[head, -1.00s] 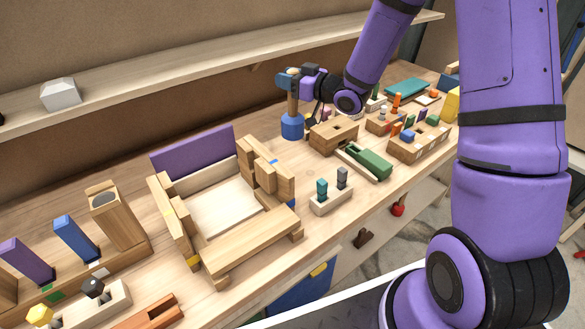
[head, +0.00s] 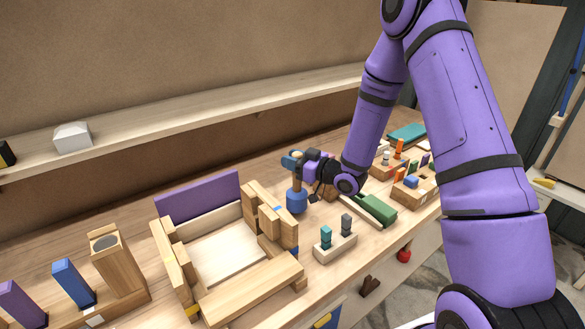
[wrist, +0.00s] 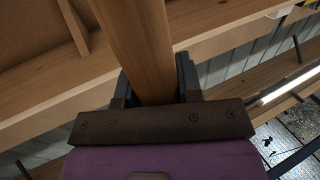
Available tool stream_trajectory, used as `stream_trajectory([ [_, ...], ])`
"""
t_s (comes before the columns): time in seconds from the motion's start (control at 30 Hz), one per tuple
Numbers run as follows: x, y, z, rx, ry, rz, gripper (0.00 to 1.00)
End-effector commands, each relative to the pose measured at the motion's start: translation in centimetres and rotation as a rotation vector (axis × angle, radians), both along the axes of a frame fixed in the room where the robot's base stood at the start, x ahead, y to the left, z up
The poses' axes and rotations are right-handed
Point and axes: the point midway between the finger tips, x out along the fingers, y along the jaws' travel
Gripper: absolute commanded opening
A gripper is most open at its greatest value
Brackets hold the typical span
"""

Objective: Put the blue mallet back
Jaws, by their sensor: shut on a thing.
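The blue mallet has a round blue head (head: 297,201) at the bottom and a wooden handle above it. It is upright in the head view, just right of the wooden frame. My gripper (head: 294,163) is shut around the upper handle. The wrist view shows the wooden handle (wrist: 137,45) between the two fingers. I cannot tell whether the head touches the table. At the left, a tall wooden block (head: 119,270) has a round dark recess in its top.
A wooden frame (head: 250,288) with a purple back panel (head: 197,198) fills the middle of the bench. A small two-peg block (head: 335,248) and a green tool (head: 376,209) lie right of it. Blue (head: 74,284) and purple (head: 22,304) pieces stand left. A shelf (head: 200,117) runs behind.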

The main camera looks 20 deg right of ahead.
Motion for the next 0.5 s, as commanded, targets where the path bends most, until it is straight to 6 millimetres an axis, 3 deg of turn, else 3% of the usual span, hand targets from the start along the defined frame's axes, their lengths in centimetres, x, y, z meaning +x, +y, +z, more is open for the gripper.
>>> stream_trajectory([
  [0.2, 0.0, 0.0, -2.6, 0.0, 0.001, 0.0, 0.0],
  [0.5, 0.0, 0.0, -2.7, 0.001, 0.001, 0.0, 0.0],
])
